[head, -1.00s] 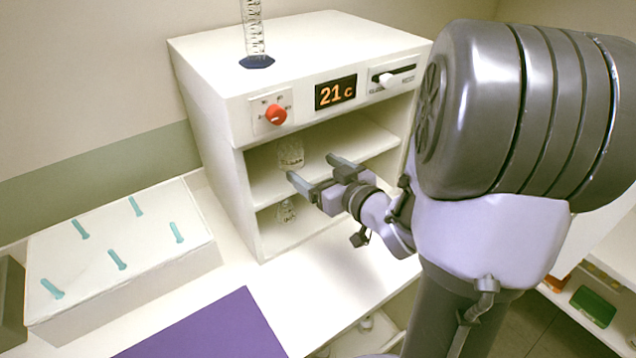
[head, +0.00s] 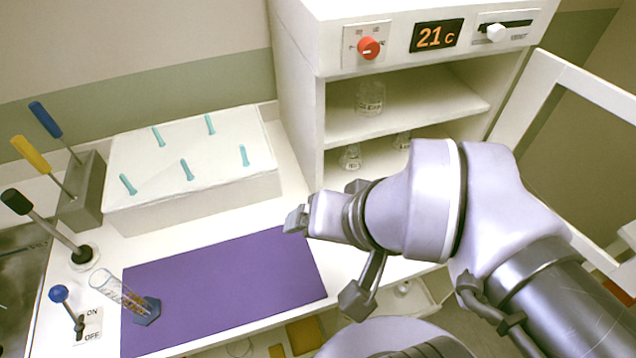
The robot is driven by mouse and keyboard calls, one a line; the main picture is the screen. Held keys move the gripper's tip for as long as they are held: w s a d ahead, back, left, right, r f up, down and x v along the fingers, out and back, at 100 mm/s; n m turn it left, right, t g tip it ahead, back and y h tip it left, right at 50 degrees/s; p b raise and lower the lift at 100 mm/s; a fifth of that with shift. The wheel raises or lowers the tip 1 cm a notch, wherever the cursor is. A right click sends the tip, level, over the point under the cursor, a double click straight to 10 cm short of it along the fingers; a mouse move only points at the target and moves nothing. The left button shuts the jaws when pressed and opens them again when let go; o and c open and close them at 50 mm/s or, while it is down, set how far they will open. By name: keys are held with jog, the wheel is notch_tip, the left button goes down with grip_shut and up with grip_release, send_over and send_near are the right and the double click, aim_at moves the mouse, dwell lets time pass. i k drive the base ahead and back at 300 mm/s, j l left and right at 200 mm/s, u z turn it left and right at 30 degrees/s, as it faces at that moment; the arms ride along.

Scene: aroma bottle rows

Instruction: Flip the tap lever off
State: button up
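The tap lever (head: 70,309) is at the lower left in the head view. It is a short dark stick with a blue ball knob on a white plate marked ON and OFF. The stick leans up and left, toward the ON side and away from OFF. My gripper (head: 296,218) is over the right part of the purple mat, well to the right of the lever. It is seen from the side, so its opening is unclear. It touches nothing that I can see.
A graduated cylinder (head: 125,293) with a blue base stands just right of the lever. A dark-tipped rod (head: 48,228) rises behind it beside the sink (head: 18,285). The purple mat (head: 225,275) is mostly clear. A white box with teal pegs (head: 190,190) stands behind.

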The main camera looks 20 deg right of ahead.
aim_at(58, 293)
jog(key=u, duration=1.85)
jog(key=i+j, duration=0.35)
jog(key=i+j+z, duration=0.1)
jog(key=i+j, duration=0.25)
jog(key=j, duration=0.2)
jog(key=i+j, duration=0.3)
jog(key=j, duration=0.2)
